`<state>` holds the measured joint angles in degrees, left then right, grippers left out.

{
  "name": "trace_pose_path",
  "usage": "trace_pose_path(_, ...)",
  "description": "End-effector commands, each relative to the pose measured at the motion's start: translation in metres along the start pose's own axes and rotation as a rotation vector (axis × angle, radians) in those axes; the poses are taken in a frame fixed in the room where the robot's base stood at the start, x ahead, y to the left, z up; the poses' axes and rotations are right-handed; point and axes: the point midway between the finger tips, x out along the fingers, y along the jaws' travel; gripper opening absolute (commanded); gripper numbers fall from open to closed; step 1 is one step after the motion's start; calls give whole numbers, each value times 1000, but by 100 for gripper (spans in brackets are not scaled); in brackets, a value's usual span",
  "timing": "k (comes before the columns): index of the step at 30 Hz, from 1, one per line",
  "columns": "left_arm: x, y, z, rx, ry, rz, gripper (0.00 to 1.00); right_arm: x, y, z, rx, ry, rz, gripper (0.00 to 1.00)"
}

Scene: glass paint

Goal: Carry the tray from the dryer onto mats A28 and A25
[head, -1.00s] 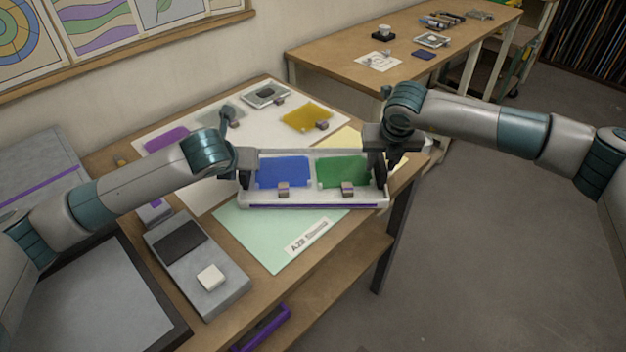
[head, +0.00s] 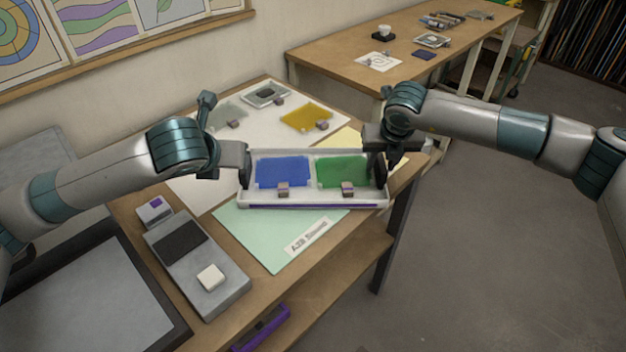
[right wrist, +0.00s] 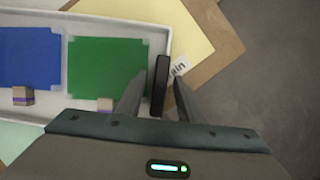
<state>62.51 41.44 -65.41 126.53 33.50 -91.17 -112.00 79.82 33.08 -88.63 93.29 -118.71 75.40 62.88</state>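The white tray (head: 315,206) holds a blue glass pane (head: 283,170) and a green glass pane (head: 343,170). It lies over the mint mat (head: 262,235), whose label appears to read A28, and reaches towards a pale yellow mat (head: 347,138). I cannot tell whether it fully rests on them. My right gripper (right wrist: 157,78) is open, its fingers on either side of the tray's dark right handle (right wrist: 161,88), with small gaps visible. My left gripper (head: 243,167) is at the tray's left end; its fingers are mostly hidden. The yellow mat's label is partly covered.
A grey device with a white pad (head: 210,277) stands left of the mint mat. A dark-framed grey panel (head: 75,290) is at lower left. Amber glass (head: 306,116) lies behind the tray. A second table (head: 330,62) stands at the back; the floor at right is clear.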

Motion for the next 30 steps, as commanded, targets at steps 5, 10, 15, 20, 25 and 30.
trace_pose_path(5,0,0,0,0,0,0,37,-1,0,0,0,0,0,34)
trace_pose_path(10,0,0,0,0,0,0,37,-10,0,0,1,0,0,34)
trace_pose_path(15,0,0,0,0,0,0,37,-31,0,1,0,-2,1,34)
trace_pose_path(20,0,0,0,0,0,0,37,-59,0,1,-1,-2,1,34)
trace_pose_path(25,0,0,0,0,0,0,37,-88,0,1,0,-2,1,34)
trace_pose_path(30,0,0,0,0,0,0,37,-110,0,1,0,-2,0,34)
